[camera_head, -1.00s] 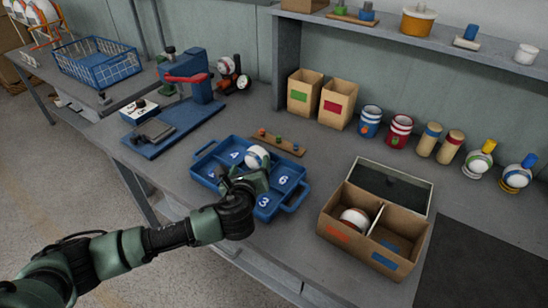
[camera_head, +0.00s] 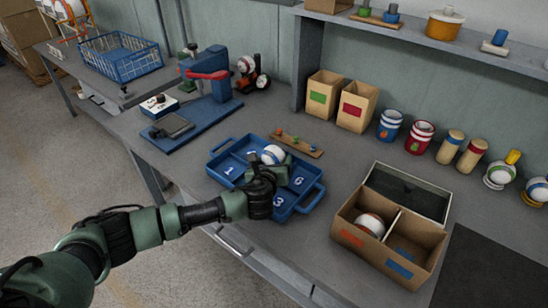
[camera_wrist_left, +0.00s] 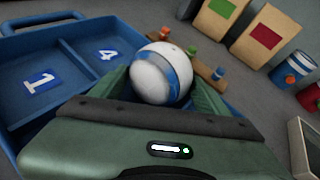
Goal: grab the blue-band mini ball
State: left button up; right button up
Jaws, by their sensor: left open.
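The blue-band mini ball (camera_head: 273,154), white with a blue band, sits in the blue numbered tray (camera_head: 313,201), toward its back edge in the head view. It also shows in the left wrist view (camera_wrist_left: 160,73). My left gripper (camera_head: 276,168) is over the tray, at the near side of the ball. In the left wrist view my left gripper's open green fingers (camera_wrist_left: 162,94) stand on either side of the ball's lower part. Whether they touch it I cannot tell. The ball's underside and its compartment's number are hidden. My right gripper is not in view.
A strip with small coloured pegs (camera_head: 296,145) lies right behind the tray. A blue press (camera_head: 207,88) stands to the left. A divided cardboard box (camera_head: 345,219) with a red-banded ball (camera_head: 370,224) stands to the right. Striped cans (camera_head: 420,138) stand behind.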

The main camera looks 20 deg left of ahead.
pick_arm(q)
jog(key=c, duration=1)
jog(key=shift+o, duration=0.2)
